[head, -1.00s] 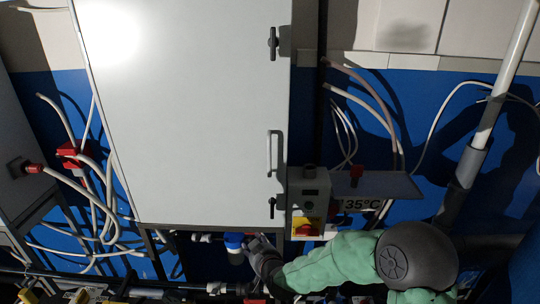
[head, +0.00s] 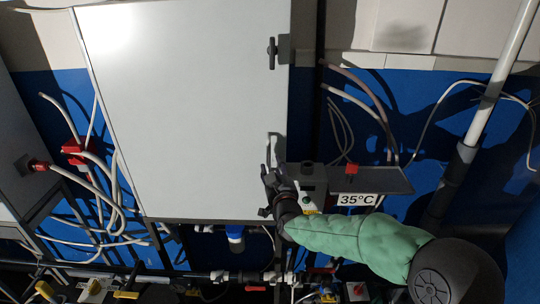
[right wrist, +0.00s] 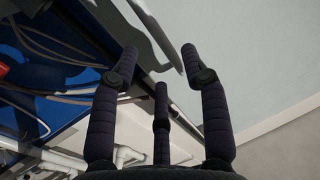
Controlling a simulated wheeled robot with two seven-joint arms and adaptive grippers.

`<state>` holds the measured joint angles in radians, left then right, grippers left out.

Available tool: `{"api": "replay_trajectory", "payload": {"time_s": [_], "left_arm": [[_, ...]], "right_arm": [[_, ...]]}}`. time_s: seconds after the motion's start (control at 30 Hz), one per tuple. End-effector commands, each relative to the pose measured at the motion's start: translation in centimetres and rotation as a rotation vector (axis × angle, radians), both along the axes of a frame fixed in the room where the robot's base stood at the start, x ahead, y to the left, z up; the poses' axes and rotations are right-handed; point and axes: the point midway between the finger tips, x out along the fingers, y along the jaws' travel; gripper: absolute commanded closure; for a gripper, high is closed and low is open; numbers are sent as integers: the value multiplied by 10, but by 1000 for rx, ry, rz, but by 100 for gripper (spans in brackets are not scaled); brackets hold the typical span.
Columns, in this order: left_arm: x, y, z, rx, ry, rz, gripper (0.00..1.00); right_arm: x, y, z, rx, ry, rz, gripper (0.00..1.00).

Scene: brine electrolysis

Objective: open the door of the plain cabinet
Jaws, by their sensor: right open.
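The plain cabinet (head: 190,110) is a large pale grey box with its door shut. Its bar handle (head: 276,145) is on the door's right edge, low down; its lower part is hidden behind my gripper. The handle also shows in the right wrist view (right wrist: 163,38), ahead of and between the fingertips. My left gripper is out of view.
A shelf with a "35°C" label (head: 358,199) and a small control box (head: 308,177) stand close right of the handle. Pipes and a blue fitting (head: 236,238) run below the cabinet. Cables (head: 370,95) hang on the right wall. The space before the door looks clear.

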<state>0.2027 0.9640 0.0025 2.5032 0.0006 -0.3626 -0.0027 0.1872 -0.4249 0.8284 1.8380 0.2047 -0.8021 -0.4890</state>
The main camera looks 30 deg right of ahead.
Motion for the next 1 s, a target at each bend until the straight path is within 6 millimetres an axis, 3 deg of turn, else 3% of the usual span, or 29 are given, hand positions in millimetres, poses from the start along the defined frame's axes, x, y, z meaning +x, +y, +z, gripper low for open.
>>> {"api": "replay_trajectory", "payload": {"time_s": [0.4,0.9,1.0], "left_arm": [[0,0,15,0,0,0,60],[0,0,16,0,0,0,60],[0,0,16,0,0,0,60]], "right_arm": [[52,-19,0,0,2,0,54],[62,-23,-1,0,2,1,54],[62,-23,-1,0,2,1,82]]}}
